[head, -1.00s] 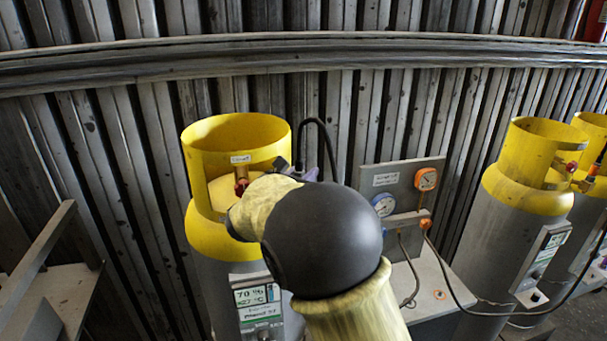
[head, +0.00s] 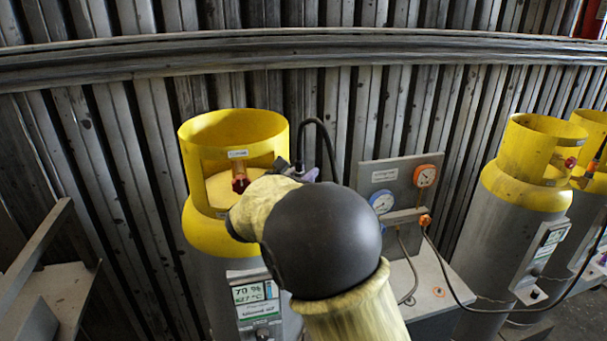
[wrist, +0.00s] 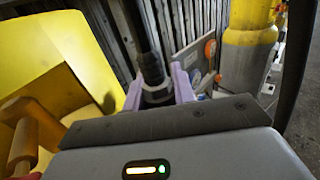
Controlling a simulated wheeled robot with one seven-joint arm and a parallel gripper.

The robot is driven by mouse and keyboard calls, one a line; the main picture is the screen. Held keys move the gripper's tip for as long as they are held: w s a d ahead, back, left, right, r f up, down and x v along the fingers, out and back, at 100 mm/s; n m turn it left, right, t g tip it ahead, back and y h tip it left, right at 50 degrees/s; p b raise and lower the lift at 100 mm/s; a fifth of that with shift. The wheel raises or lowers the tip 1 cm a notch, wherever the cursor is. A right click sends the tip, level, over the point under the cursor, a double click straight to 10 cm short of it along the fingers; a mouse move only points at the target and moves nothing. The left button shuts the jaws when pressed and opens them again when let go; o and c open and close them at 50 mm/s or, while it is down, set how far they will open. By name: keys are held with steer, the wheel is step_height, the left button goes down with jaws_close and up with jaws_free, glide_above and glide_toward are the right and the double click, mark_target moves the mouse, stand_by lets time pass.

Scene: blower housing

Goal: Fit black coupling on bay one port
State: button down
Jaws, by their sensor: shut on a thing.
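My gripper (wrist: 158,92) is shut on the black coupling (wrist: 152,68), which sits upright between the two lavender fingers with a dark hose rising from it. In the head view the gripper's lavender finger (head: 310,174) shows just past my sleeved wrist, to the right of the nearest cylinder's yellow collar (head: 235,128). Inside the collar opening is a valve with a red part (head: 240,184), left of my gripper. A brass-coloured valve part (wrist: 22,145) shows at lower left in the wrist view. I cannot tell which fitting is the bay one port; the coupling appears apart from the valve.
A gauge panel (head: 400,185) with two dials stands to the right over a grey bench. More yellow-topped cylinders (head: 530,175) with a hose (head: 455,290) stand further right. A grey metal frame (head: 40,250) is at left. A ribbed wall with a rail (head: 300,50) is behind.

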steer(key=shift+f+b, duration=0.7)
steer(key=shift+f, duration=0.15)
steer(key=c, duration=1.1)
jaws_free()
steer(key=shift+o, duration=0.2)
steer(key=shift+s+a+b, duration=0.3)
steer(key=shift+s+a, duration=0.05)
steer(key=shift+s, duration=0.15)
steer(key=b+v, duration=0.5)
steer(key=v, duration=1.1)
steer(key=shift+d, duration=0.1)
